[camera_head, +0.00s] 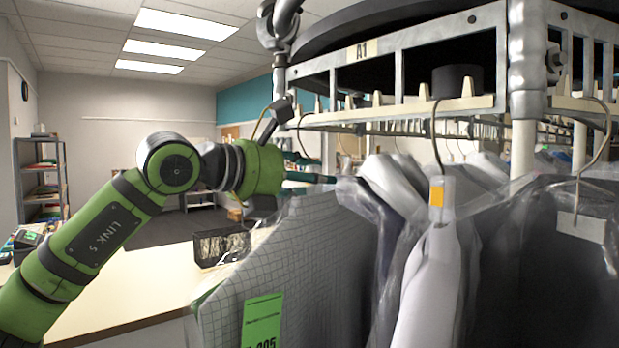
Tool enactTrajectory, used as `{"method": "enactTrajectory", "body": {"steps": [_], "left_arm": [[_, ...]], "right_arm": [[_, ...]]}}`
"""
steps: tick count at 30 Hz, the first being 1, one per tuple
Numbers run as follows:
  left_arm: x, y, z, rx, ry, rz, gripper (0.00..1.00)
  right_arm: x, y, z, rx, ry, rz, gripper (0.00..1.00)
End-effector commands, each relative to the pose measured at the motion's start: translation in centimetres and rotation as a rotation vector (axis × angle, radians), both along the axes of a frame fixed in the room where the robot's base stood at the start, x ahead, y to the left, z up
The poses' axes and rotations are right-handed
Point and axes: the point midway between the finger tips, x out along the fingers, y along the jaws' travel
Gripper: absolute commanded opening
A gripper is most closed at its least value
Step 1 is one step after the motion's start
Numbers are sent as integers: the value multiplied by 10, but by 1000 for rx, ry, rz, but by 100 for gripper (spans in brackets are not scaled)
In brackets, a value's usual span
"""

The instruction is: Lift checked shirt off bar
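The checked shirt (300,262), pale grey with a fine grid and under clear plastic, hangs at the front left of the rail. A green tag (262,322) is on its lower front. My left gripper (322,178) is at the shirt's collar and hanger neck, with dark fingers pointing right, just below the bar (390,112). Its fingertips overlap the hanger area, so I cannot tell whether they grip it. A wire hook rises from there towards the bar. My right gripper does not show.
A white garment (432,285) with an orange tag and dark bagged garments (545,270) hang close on the right. A pale counter (135,290) with a dark wire basket (220,246) lies at the left. Shelving (40,175) stands far left.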

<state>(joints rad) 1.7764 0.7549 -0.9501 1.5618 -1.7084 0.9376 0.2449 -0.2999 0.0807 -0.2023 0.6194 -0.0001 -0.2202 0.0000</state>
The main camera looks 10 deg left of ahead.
Motion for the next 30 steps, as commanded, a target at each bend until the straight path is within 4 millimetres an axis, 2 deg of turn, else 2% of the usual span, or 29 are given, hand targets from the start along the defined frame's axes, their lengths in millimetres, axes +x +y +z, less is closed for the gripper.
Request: {"method": "enactTrajectory", "body": {"steps": [1, 2, 14, 30], "left_arm": [[0, 0, 0, 0, 0, 1, 7], [0, 0, 0, 0, 0, 1, 0], [-1, 0, 6, -2, -5, 0, 0], [-1, 0, 27, -2, -4, 0, 0]], "right_arm": [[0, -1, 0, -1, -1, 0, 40], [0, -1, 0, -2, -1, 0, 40], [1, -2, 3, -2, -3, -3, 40], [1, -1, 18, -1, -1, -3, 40]]}}
